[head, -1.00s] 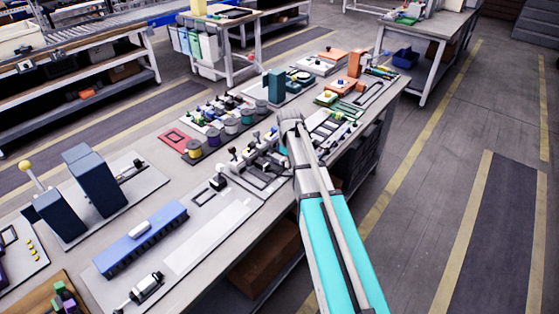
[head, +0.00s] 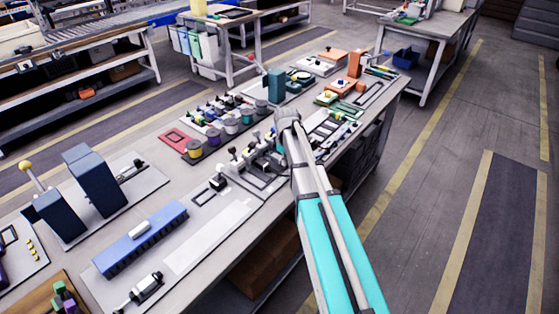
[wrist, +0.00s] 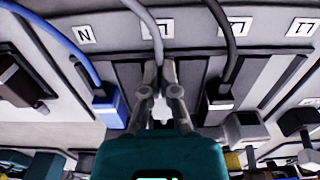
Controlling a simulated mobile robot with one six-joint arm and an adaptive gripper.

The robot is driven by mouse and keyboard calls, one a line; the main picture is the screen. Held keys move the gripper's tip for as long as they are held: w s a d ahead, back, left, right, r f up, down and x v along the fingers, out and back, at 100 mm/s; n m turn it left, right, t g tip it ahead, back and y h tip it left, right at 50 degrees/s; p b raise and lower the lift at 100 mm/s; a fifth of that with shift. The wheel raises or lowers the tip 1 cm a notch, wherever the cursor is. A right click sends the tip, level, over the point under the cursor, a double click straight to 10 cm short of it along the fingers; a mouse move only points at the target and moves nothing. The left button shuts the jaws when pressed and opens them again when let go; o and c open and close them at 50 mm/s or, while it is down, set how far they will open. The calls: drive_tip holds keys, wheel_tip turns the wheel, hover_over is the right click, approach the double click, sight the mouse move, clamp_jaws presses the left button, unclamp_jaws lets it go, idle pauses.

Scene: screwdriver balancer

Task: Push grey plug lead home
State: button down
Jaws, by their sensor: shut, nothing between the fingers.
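In the wrist view my gripper (wrist: 160,72) is shut, with its fingertips close together over a grey lead (wrist: 152,28). The lead runs down from the top of the picture to the fingertips. Its plug end is mostly hidden behind the fingers, so I cannot tell how deep it sits. To the left a blue lead (wrist: 82,48) ends in a blue plug (wrist: 111,106). In the head view my arm reaches over the bench and hides the work spot.
White label plates, one marked N (wrist: 85,35), line the panel above the slots. A dark brown block (wrist: 22,82) is at far left and a grey-topped part (wrist: 245,127) at lower right. A blue strip (head: 140,240) lies nearer on the crowded bench.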

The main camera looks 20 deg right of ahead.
drive_tip(key=shift+w+a, duration=0.6)
drive_tip(key=shift+w, duration=0.2)
idle(0.6)
drive_tip(key=shift+s+d, duration=0.15)
drive_tip(key=shift+s, duration=0.05)
idle(0.3)
drive_tip(key=shift+s+d, duration=0.2)
drive_tip(key=shift+s, duration=0.1)
idle(0.4)
wheel_tip(320, 180, up, 7)
drive_tip(key=p, duration=0.7)
idle(1.4)
